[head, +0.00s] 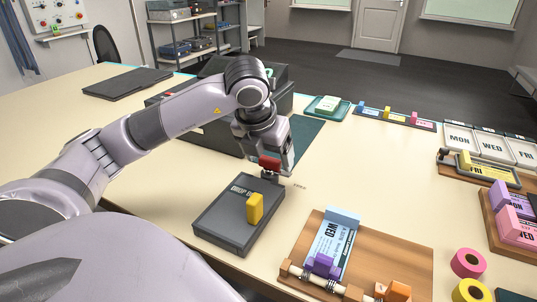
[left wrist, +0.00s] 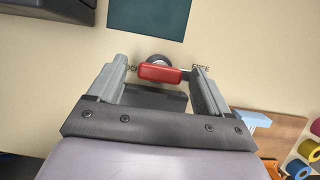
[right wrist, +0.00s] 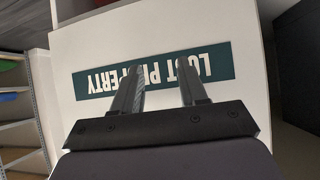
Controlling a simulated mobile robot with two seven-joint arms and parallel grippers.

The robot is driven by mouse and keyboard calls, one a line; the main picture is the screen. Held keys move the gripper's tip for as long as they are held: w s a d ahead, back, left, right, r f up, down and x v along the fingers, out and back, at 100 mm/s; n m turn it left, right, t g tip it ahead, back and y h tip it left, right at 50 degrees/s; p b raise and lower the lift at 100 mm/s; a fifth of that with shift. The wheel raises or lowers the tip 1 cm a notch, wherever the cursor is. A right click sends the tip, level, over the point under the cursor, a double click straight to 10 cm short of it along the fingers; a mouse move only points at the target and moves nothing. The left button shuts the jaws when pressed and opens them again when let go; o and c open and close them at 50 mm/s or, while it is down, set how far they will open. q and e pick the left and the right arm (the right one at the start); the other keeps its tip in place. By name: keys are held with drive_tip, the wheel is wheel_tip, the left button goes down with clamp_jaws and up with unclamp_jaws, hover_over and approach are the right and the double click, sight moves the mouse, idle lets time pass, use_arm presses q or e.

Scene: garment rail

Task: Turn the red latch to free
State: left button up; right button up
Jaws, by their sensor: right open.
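The red latch (head: 270,162) stands at the far right corner of a dark grey drop box lid (head: 215,222) with a yellow handle (head: 254,208). In the left wrist view the red latch (left wrist: 160,73) lies crosswise over a round base. A label reading FREE (left wrist: 201,67) is on the table to its right; a label to its left is mostly hidden. My left gripper (left wrist: 160,78) is open, with one finger beside each end of the latch; contact is not clear. My right gripper (right wrist: 160,98) is open and empty, facing a white panel.
A wooden board (head: 390,250) with a WED card and coloured blocks stands to the right of the lid. A dark green mat (head: 305,137) lies behind the gripper. The white panel has a LOST PROPERTY sign (right wrist: 155,68).

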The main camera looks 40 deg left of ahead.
sight(262, 180)
use_arm(q)
drive_tip(key=v, duration=0.7)
idle(0.3)
drive_tip(key=shift+s, duration=0.1)
idle(0.5)
